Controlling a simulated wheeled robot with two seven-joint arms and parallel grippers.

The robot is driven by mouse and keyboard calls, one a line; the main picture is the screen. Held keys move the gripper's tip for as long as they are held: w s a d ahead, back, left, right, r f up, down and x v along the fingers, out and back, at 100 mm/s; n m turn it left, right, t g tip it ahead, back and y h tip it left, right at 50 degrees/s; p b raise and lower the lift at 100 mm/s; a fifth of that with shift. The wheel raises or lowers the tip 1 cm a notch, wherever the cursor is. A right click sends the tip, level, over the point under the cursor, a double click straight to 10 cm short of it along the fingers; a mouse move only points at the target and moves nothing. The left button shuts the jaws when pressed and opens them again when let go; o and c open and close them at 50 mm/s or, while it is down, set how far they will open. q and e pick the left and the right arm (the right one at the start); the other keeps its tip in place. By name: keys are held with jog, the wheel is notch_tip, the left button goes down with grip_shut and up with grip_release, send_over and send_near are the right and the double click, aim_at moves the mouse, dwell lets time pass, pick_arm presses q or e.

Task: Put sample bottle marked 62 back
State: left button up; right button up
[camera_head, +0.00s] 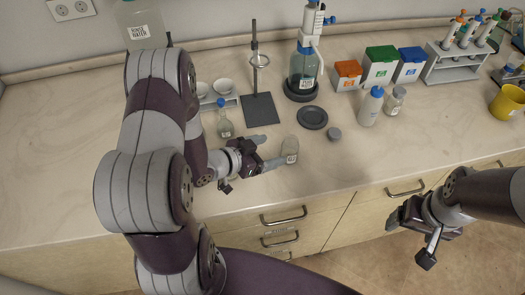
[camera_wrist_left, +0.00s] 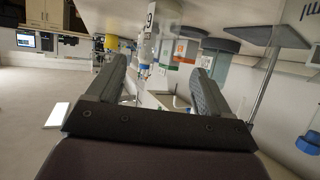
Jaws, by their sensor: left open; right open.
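A small clear bottle with a white label (camera_head: 290,150) stands upright on the counter near its front edge; the label is too small to read in the head view. My left gripper (camera_head: 272,151) is open and low over the counter, just left of this bottle, with its fingers pointing toward it. In the left wrist view the open left fingers (camera_wrist_left: 158,88) show no object clamped between them. A partly visible label with a digit (camera_wrist_left: 150,18) appears beyond them. My right gripper (camera_head: 411,237) is open and empty in front of the drawers at the right.
A grey cap (camera_head: 334,134) and a dark round disc (camera_head: 312,117) lie right of the bottle. A blue-capped white bottle (camera_head: 371,106) and a clear labelled bottle (camera_head: 396,101) stand farther right. A small blue-capped bottle (camera_head: 224,124) and a ring stand (camera_head: 260,108) are behind my left gripper.

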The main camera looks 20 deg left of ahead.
pick_arm(q)
jog(key=s+a+r+n+g+y, duration=0.1)
jog(key=a+r+n+g+y, duration=0.3)
jog(key=y, duration=0.3)
jog(key=s+d+r+n+g, duration=0.1)
jog(key=s+d+r+g, duration=0.1)
jog(key=s, duration=0.3)
jog(key=s+d+r+n+g, duration=0.1)
jog(key=s+r+g, duration=0.1)
jog(key=s, duration=0.4)
jog(key=shift+d+g, duration=0.35)
jog(key=shift+g, duration=0.45)
